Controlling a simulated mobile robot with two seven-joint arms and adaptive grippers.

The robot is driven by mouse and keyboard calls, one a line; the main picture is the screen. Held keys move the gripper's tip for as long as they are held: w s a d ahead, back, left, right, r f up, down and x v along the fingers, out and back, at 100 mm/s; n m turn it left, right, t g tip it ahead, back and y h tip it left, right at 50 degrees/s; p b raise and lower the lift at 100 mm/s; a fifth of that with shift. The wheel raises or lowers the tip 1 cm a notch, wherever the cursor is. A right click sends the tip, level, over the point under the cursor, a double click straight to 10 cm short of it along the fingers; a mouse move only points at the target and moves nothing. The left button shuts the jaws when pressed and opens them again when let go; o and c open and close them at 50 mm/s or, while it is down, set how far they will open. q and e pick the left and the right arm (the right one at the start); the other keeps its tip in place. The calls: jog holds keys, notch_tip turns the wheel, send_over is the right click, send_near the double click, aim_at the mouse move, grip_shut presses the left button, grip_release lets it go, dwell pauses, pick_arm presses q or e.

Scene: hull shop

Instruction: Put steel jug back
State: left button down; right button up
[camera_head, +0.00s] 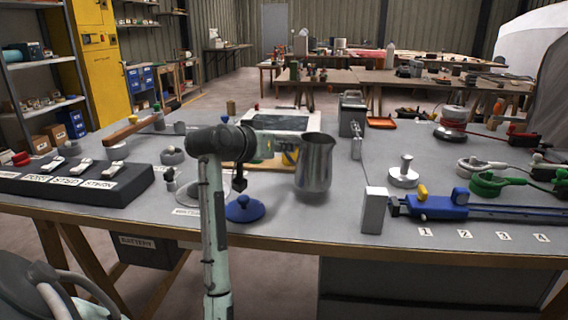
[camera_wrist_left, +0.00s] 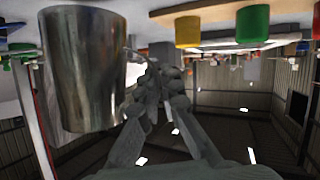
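The steel jug (camera_head: 316,165) is upright over the front middle of the grey bench. I cannot tell whether its base touches the bench top. My left gripper (camera_head: 288,157) is at the left side of the jug, where the handle is. In the left wrist view the jug (camera_wrist_left: 85,70) fills the left side, upside down in the picture. The fingers of my left gripper (camera_wrist_left: 152,75) come together at its thin handle (camera_wrist_left: 137,54) and look closed on it. The handle is mostly hidden in the head view. My right gripper is in neither view.
A blue round lid (camera_head: 245,209) lies left of the jug. A white block (camera_head: 374,211) and a blue clamp bar (camera_head: 450,206) are to its right. A framed tray (camera_head: 262,121) is behind. A dark labelled switch box (camera_head: 75,183) stands at left. Bench front right of the lid is clear.

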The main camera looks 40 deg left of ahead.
pick_arm(q)
notch_tip(320, 180, down, 4)
jog(key=shift+r, duration=0.2)
jog(key=shift+f, duration=0.1)
jog(key=c, duration=1.7)
grip_release()
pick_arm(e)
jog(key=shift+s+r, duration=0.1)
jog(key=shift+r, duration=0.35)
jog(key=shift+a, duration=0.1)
pick_arm(q)
jog(key=v, duration=1.2)
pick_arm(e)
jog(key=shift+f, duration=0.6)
